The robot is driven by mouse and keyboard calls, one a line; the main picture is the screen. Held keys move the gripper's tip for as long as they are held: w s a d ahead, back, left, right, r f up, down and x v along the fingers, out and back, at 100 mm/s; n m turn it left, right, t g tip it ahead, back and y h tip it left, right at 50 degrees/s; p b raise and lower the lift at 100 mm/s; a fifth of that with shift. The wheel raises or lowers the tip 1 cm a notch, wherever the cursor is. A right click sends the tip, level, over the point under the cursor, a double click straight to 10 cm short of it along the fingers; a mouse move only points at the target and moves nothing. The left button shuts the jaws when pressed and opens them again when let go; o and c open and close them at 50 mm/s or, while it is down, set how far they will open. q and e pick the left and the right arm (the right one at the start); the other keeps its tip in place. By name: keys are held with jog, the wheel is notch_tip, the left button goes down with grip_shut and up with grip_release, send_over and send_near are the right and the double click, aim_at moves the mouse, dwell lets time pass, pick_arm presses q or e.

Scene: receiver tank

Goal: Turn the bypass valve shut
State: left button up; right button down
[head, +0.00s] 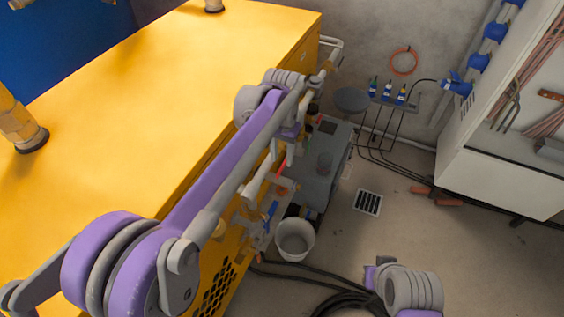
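Pipework with several valves runs along the right side of the yellow housing (150,90). A red handle (281,168) and a blue handle (272,209) show on it. I cannot tell which one is the bypass valve, as my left arm covers part of the pipes. My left arm reaches from the lower left across the housing, and its far end with the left gripper (291,132) is at the upper pipework. The fingers are small and partly hidden, so their opening and any contact are unclear. Part of my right arm shows at bottom right, without its gripper.
A grey bucket (294,240) stands on the floor below the pipes, with black hoses (345,300) near it. A grey unit (325,160) stands beside the housing. A white cabinet (500,180) is at the right. Floor around the drain grate (368,202) is mostly clear.

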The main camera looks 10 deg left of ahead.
aim_at(282, 166)
pick_arm(q)
jog(key=shift+f, duration=1.6)
jog(key=shift+c, duration=0.2)
grip_shut()
